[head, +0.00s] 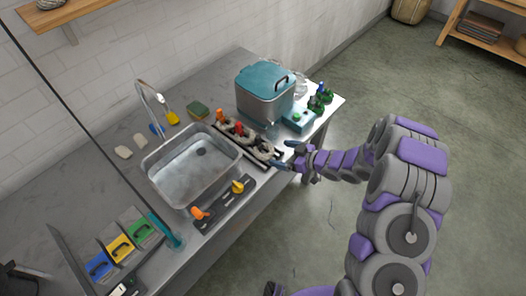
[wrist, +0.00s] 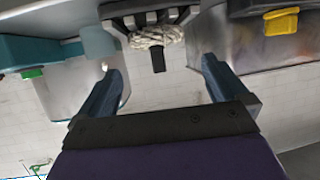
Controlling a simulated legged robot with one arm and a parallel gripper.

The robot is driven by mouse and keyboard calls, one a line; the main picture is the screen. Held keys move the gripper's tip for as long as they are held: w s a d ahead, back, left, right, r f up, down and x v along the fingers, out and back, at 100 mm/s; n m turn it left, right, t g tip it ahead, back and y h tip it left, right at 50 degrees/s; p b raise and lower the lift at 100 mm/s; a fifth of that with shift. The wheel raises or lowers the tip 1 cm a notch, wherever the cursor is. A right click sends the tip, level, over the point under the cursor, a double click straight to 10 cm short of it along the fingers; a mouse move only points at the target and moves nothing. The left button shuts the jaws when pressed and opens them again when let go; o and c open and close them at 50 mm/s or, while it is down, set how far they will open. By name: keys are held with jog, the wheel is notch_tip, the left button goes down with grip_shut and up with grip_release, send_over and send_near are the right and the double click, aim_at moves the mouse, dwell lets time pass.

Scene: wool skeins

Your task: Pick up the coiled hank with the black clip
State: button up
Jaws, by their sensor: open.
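A cream coiled hank (wrist: 158,36) with a black clip (wrist: 158,60) lies on a dark rack in the wrist view. In the head view it appears to be the nearest hank (head: 263,150) of a row along the counter. My gripper (head: 283,154) reaches in from the right at the counter's edge, beside this hank. In the wrist view my gripper (wrist: 160,66) is open, its two blue fingers wide apart. The hank and clip lie beyond the fingertips, between them in the picture. No contact shows.
Other hanks with orange-red clips (head: 239,129) sit farther along the row. A steel pot with a teal lid (head: 264,79) and a teal box with a green button (head: 297,117) stand behind. A sink (head: 195,165) is to the left. Open floor lies right.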

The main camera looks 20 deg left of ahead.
aim_at(264, 149)
jog(key=shift+b+x, duration=1.4)
jog(key=shift+x, duration=3.75)
jog(key=shift+w, duration=0.15)
jog(key=shift+d, duration=0.1)
jog(key=shift+c, duration=0.2)
jog(key=c, duration=0.6)
